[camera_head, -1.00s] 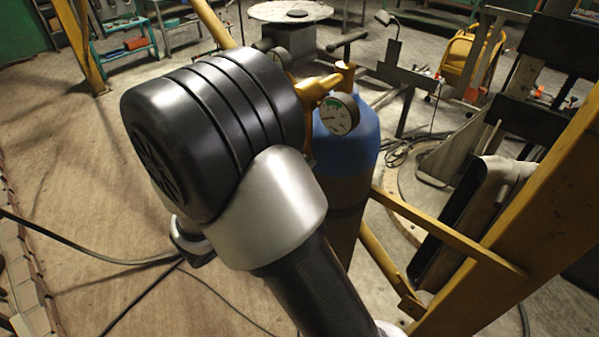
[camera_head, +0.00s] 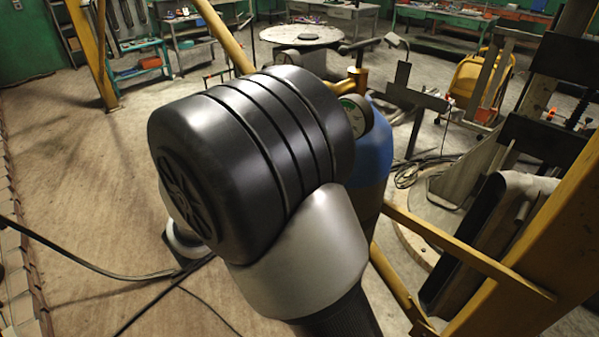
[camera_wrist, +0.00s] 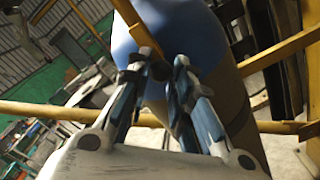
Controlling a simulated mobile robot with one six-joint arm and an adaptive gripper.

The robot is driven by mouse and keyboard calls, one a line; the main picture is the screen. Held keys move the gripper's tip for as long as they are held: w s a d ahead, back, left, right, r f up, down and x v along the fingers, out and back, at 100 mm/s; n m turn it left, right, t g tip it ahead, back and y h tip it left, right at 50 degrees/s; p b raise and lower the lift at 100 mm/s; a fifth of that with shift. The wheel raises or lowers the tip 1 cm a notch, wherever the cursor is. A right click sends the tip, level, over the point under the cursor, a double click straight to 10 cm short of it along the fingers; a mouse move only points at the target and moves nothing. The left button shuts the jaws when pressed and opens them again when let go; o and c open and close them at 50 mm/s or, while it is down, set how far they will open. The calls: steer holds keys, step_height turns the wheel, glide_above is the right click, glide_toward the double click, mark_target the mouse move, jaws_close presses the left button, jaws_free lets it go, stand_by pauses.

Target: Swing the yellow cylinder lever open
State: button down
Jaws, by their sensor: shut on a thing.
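The gas cylinder (camera_head: 373,160) has a blue top and stands behind my arm in the head view, partly hidden by it. Its brass-yellow valve (camera_head: 358,76) and a round gauge (camera_head: 353,117) show just past my arm's black joint. A dark handle shows above the valve. In the wrist view, the blue cylinder top (camera_wrist: 185,30) fills the upper middle, and the yellow lever (camera_wrist: 138,28) runs down to a dark end between my fingertips. My gripper (camera_wrist: 157,72) is shut on this lever end. The head view does not show my gripper, which is behind my arm.
A yellow frame (camera_head: 545,250) with a slanted bar stands close at the right. Dark cables (camera_head: 90,268) lie on the floor at the left. A round table (camera_head: 300,34) and workbenches stand at the back. The floor at left is mostly open.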

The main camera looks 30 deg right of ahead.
steer(key=c, duration=1.4)
jaws_free()
steer(key=v, duration=1.2)
